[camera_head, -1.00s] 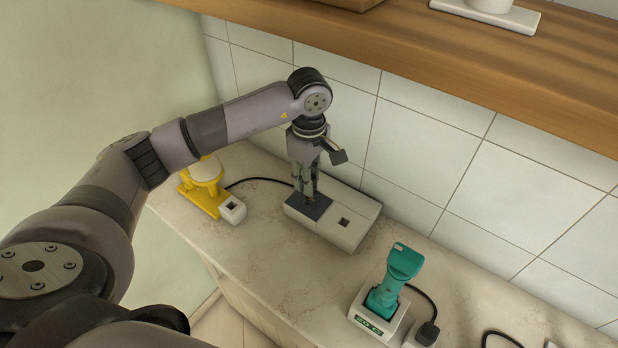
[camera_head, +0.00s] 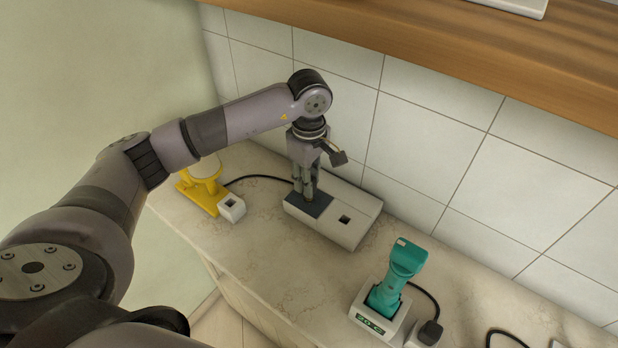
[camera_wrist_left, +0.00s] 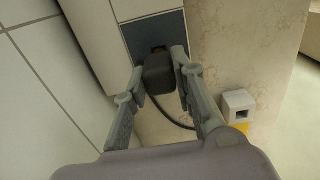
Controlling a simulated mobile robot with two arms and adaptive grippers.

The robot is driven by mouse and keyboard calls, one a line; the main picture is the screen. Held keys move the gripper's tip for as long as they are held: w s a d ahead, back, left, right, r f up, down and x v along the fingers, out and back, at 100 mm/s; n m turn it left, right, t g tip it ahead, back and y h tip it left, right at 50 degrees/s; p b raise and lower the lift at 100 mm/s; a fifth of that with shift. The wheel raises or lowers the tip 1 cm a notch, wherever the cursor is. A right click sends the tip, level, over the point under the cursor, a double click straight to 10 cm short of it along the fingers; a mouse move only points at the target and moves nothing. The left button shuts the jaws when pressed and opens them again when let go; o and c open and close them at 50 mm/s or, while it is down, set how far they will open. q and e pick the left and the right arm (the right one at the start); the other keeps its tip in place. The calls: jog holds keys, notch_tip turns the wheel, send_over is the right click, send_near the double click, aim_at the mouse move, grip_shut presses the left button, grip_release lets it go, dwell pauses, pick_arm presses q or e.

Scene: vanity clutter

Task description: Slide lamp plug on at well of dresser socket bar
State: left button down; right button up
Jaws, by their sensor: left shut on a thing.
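My left gripper (camera_head: 307,193) points down over the left end of the white socket bar (camera_head: 352,226), at its dark grey panel (camera_head: 318,208). In the left wrist view my left gripper (camera_wrist_left: 162,75) is shut on the dark lamp plug (camera_wrist_left: 158,74), with a finger on each side. The plug is at the grey panel (camera_wrist_left: 170,28), right by a dark well (camera_wrist_left: 158,48) that it partly covers. I cannot tell whether it is inside the well. Its cord (camera_wrist_left: 172,118) curves away toward the lamp side. My right gripper is not in view.
A yellow lamp (camera_head: 203,194) with a white block (camera_head: 232,208) stands left of the bar. A teal handheld device (camera_head: 396,280) in a white dock (camera_head: 378,318) and a dark plug (camera_head: 430,332) stand to the right. A wooden shelf (camera_head: 480,70) overhangs behind. Counter in front is clear.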

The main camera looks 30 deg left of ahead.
pick_arm(q)
jog(key=shift+f+b, duration=1.1)
jog(key=shift+f, duration=0.15)
jog(key=c, duration=1.2)
grip_release()
jog(key=shift+c, duration=0.2)
jog(key=shift+r, duration=0.2)
notch_tip(320, 180, up, 12)
jog(key=shift+f, duration=0.15)
jog(key=shift+f, duration=0.1)
